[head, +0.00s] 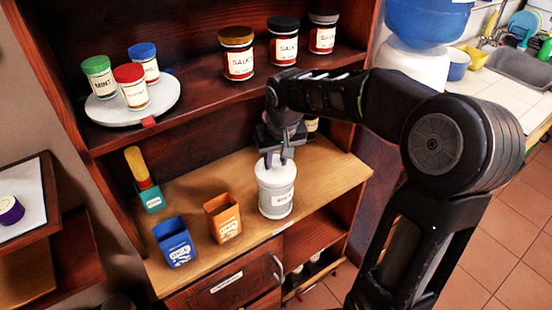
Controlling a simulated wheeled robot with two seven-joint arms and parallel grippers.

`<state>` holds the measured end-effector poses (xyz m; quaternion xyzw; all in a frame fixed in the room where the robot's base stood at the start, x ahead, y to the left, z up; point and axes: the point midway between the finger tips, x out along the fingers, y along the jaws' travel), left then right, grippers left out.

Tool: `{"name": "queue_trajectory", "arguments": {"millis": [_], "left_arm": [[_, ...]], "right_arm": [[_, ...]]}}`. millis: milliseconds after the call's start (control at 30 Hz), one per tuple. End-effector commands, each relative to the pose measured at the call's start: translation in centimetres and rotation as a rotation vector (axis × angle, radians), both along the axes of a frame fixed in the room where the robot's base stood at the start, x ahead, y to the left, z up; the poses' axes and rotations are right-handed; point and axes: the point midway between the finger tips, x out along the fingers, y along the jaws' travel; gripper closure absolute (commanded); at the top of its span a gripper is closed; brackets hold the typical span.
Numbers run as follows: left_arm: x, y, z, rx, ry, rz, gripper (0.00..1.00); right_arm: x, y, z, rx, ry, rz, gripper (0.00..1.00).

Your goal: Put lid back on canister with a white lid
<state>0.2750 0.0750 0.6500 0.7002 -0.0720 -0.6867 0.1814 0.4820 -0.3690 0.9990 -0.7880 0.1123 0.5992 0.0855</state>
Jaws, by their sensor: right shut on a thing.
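The white canister (276,201) stands upright on the light wood counter, with a label on its front. Its white lid (270,175) is at the canister's top, in line with it. From this angle I cannot tell whether the lid is fully seated or slightly above the rim. My right gripper (277,159) comes down from above and is shut on the top of the lid. The fingers hide part of the lid's top. My left gripper is not in view.
Blue (176,243) and orange (224,219) open boxes stand left of the canister, with a teal container (149,197) behind. A shelf above holds several jars and a round white tray (166,102). The counter right of the canister is clear.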

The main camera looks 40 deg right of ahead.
Motion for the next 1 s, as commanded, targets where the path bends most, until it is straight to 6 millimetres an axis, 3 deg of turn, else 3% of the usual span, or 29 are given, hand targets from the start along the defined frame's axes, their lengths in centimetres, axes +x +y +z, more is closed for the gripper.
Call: {"name": "queue_trajectory", "arguments": {"millis": [200,233,500,700,1000], "left_arm": [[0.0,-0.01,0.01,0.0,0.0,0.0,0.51],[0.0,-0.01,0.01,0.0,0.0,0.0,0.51],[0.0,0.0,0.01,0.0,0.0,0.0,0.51],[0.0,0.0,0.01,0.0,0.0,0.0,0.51],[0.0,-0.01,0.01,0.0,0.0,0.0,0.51]], "right_arm": [[0.01,0.01,0.02,0.0,0.0,0.0,1.0],[0.01,0.01,0.02,0.0,0.0,0.0,0.71],[0.01,0.01,0.01,0.0,0.0,0.0,0.48],[0.0,0.01,0.0,0.0,0.0,0.0,0.47],[0.0,0.01,0.0,0.0,0.0,0.0,0.26]]}}
